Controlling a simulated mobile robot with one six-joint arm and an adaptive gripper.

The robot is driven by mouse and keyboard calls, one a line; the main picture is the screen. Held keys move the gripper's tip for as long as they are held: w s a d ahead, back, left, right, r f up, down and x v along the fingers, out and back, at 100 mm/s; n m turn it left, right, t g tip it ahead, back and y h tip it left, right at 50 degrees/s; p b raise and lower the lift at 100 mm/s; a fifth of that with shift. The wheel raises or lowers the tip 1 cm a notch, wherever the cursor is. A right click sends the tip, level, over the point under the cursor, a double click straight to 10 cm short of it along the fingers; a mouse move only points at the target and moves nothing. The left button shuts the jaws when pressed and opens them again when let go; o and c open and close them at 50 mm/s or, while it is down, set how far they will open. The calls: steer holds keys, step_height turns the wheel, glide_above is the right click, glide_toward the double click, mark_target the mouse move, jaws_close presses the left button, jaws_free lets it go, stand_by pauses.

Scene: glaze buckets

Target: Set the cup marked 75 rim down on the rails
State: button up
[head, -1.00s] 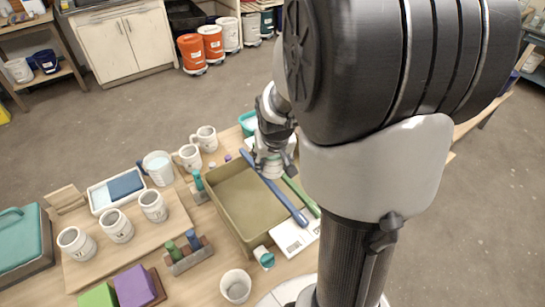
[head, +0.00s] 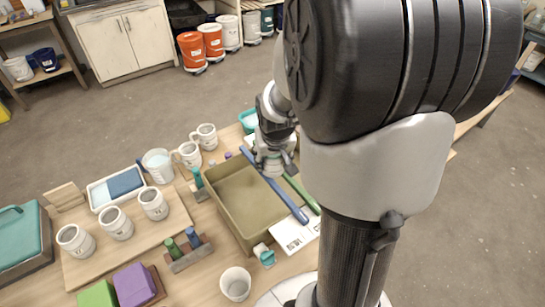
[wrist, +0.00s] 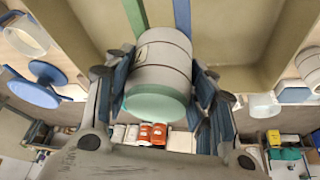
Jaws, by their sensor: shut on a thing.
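My gripper (head: 272,157) is over the far end of the olive basin (head: 222,193). In the wrist view its fingers are shut on the sides of a pale cup (wrist: 162,68). The cup's green end (wrist: 157,104) faces the wrist camera and its other end points toward the rails. A dark mark shows on its side, but I cannot read it. A blue rail (head: 286,198) and a green rail (head: 301,192) run lengthwise along the basin's right side; the blue (wrist: 183,14) and green (wrist: 134,14) rails also show beyond the cup. I cannot tell whether the cup touches them.
Several pale cups stand on a board at the left, one of them near its right edge (head: 153,204). Handled mugs (head: 205,137) stand behind the basin. A white card (head: 294,232) lies right of it. A white bucket (head: 235,283) stands in front.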

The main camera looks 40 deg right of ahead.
steer(key=shift+f+b, duration=0.3)
steer(key=shift+f, duration=0.05)
stand_by(0.3)
steer(key=o, duration=1.3)
steer(key=shift+c, duration=0.2)
steer(key=s+a+r+n+t, duration=0.15)
steer(key=a+r, duration=0.25)
steer(key=r, duration=0.4)
steer(key=s+a+r+m, duration=0.1)
steer(key=s+a+r, duration=0.1)
steer(key=a+r, duration=0.35)
steer(key=s+a+r+n+y, duration=0.1)
steer(key=s+a+n, duration=0.2)
steer(key=s+a, duration=0.4)
steer(key=shift+s+a+y, duration=0.25)
steer(key=shift+s+y, duration=0.15)
steer(key=shift+s, duration=0.65)
steer(key=shift+n+g+y, duration=0.3)
steer(key=shift+n+g, duration=0.15)
steer(key=shift+n, duration=0.5)
steer(key=s+a, duration=0.1)
steer(key=s+a+f, duration=0.1)
steer(key=s, duration=0.2)
steer(key=shift+s+a+f, duration=0.3)
steer(key=shift+s+a, duration=0.1)
